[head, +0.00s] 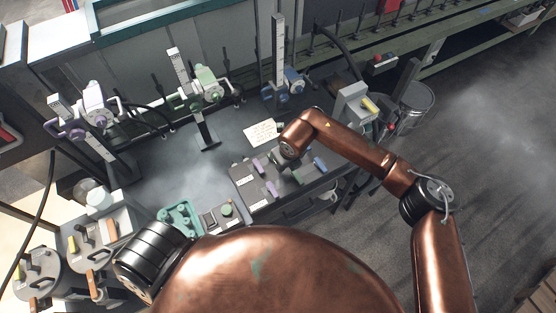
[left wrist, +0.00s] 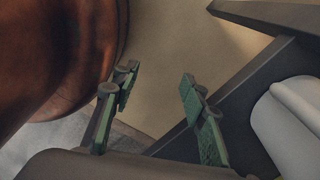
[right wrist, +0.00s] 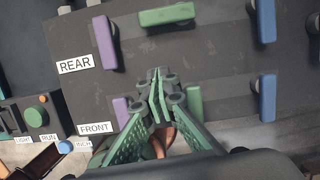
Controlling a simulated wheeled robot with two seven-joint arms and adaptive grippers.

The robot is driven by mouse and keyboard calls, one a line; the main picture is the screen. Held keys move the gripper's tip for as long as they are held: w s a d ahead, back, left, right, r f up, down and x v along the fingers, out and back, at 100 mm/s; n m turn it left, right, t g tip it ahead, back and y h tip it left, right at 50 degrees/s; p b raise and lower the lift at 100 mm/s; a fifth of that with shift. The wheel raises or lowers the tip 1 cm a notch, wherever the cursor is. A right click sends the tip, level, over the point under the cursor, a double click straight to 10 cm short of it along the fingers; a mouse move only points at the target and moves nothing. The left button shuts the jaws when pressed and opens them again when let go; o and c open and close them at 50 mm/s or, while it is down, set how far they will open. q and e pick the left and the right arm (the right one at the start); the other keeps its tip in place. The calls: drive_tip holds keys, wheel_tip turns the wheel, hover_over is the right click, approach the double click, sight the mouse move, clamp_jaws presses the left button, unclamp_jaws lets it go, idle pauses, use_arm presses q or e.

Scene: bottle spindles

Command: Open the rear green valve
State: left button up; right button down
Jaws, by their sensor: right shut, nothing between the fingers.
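The rear green valve handle (right wrist: 166,15) is on the dark panel in the row labelled REAR, at the top of the right wrist view. It lies crosswise, while the other handles lie lengthwise. My right gripper (right wrist: 160,95) is shut and empty over the panel, below the rear green handle in that view and apart from it. The front green handle (right wrist: 194,103) is close to the right of its fingertips. My left gripper (left wrist: 158,95) is open and empty in the left wrist view. The left gripper is hidden in the head view.
Purple handles, rear (right wrist: 105,42) and front (right wrist: 121,110), are left of the green ones. Blue handles, rear (right wrist: 266,20) and front (right wrist: 268,97), are on the right. A box with a green button (right wrist: 36,116) is beside the panel. Spindle stands (head: 205,130) are behind.

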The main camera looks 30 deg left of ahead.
drive_tip(key=w+v, duration=0.1)
drive_tip(key=v, duration=0.7)
drive_tip(key=shift+s+a+r, duration=0.2)
drive_tip(key=shift+s+r, duration=0.3)
drive_tip(key=shift+s, duration=0.05)
drive_tip(key=shift+s, duration=0.1)
